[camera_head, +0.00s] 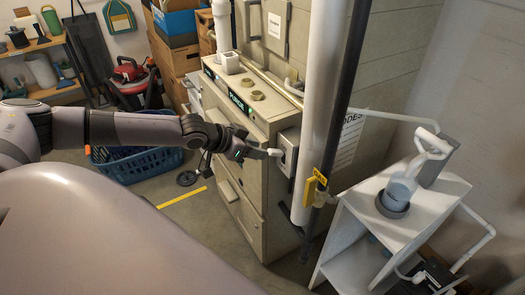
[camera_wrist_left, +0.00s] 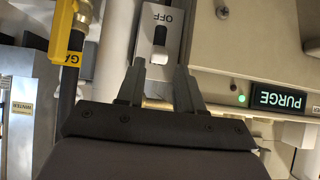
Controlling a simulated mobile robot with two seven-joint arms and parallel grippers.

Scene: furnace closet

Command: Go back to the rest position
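My left gripper (camera_head: 272,153) reaches in from the left, in front of the cream furnace cabinet (camera_head: 245,195). In the left wrist view my left gripper (camera_wrist_left: 159,68) has its two fingers apart with nothing held between them. A grey switch box (camera_head: 288,152) on the cabinet's side is just beyond the fingertips. The furnace display (camera_wrist_left: 281,101) reads PURGE, with a green light (camera_wrist_left: 242,99). My right gripper is not in view.
A white pipe (camera_head: 323,100) and a black pipe (camera_head: 345,90) with a yellow tag (camera_head: 315,182) stand right of the gripper. A white stand (camera_head: 360,225) is at the right. A blue basket (camera_head: 135,165) sits on the floor behind my left arm.

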